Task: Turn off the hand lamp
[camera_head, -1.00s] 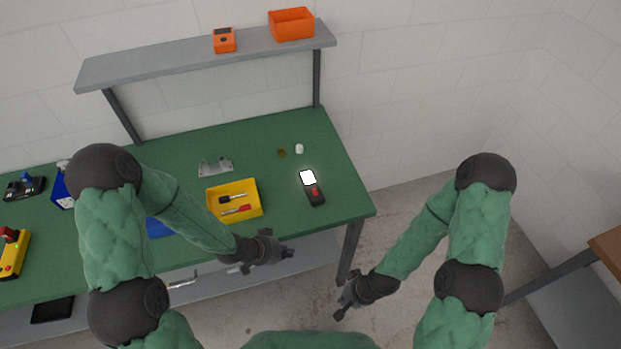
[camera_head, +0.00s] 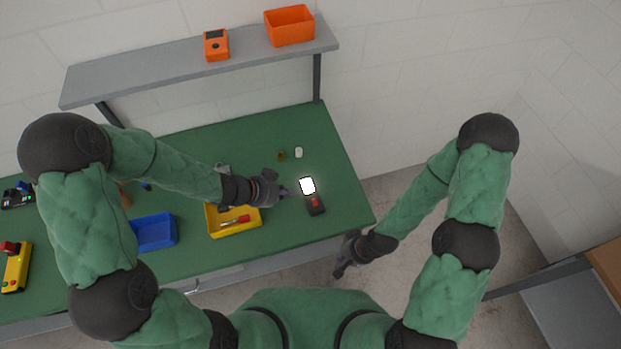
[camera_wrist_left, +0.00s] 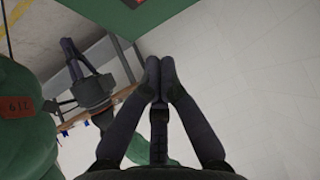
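The hand lamp (camera_head: 316,206) lies on the green table near its right end. Its square head (camera_head: 307,186) glows bright white, and its dark body carries a red patch. My left gripper (camera_head: 289,192) is just left of the lamp, over the table, with a small gap between them in the picture. In the left wrist view its two fingers (camera_wrist_left: 159,64) are together at the tips with nothing visible between them. My right gripper (camera_head: 342,270) hangs beyond the table's front right corner; its fingers are too small to judge.
A yellow tray (camera_head: 214,232) with tools sits below my left gripper. A blue bin (camera_head: 155,232) is further left. A small white object (camera_head: 299,153) and a brown one (camera_head: 282,155) lie behind the lamp. A grey shelf (camera_head: 150,80) runs above the table's back.

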